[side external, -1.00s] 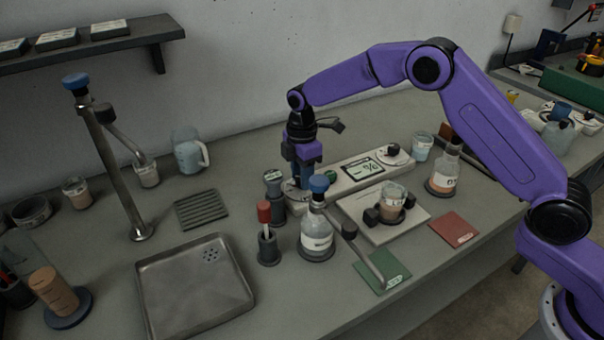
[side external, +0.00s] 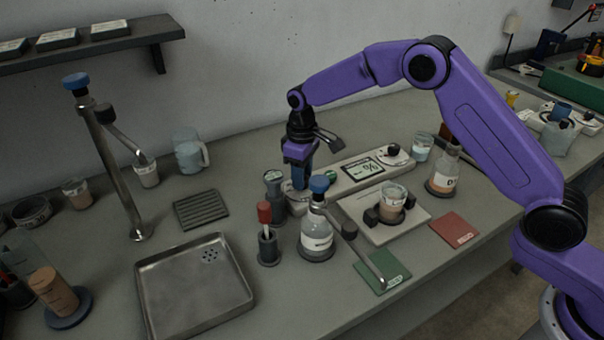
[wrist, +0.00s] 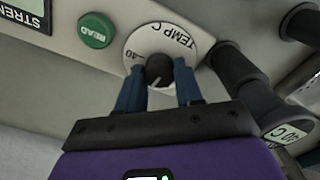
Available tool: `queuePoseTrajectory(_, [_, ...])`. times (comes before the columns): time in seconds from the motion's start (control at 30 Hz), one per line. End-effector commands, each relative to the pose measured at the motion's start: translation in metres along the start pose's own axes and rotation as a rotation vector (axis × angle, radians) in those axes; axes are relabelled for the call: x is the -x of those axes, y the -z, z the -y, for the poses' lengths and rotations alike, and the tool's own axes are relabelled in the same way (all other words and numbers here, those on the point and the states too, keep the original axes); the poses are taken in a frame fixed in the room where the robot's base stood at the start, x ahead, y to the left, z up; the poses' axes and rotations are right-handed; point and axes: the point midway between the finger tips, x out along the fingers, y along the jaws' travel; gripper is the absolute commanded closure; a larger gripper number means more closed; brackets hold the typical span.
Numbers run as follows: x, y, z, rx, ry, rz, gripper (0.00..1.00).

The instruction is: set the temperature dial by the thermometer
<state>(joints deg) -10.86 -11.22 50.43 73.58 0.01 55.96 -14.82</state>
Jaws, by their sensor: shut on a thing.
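The temperature dial (wrist: 179,40) is a white disc marked "TEMP C" with a dark knob (wrist: 158,70) in its middle. It sits at the left end of a pale panel (side external: 340,180). My gripper (wrist: 160,85) points down over the dial, its blue fingers on either side of the knob, shut on it. In the side view my gripper (side external: 299,187) hides most of the dial. A dark upright piece with a "40 C" label (wrist: 286,132) stands beside the dial in the wrist view; it may be the thermometer.
A green READ button (wrist: 96,30) is close to the dial. The panel also has a display (side external: 362,169) and a black knob (side external: 393,150). A blue-capped bottle (side external: 317,235) and a red-topped piece in a dark holder (side external: 267,240) stand in front. A metal tray (side external: 195,285) lies left.

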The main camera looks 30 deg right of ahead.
Motion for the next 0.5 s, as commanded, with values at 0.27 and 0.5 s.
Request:
queuePoseTrajectory(0.27, [0.0008,-0.0004,-0.0008,-0.265,0.000,0.001,0.95])
queuePoseTrajectory(0.5, [0.0008,-0.0005,-0.0009,-0.493,0.000,0.001,0.95])
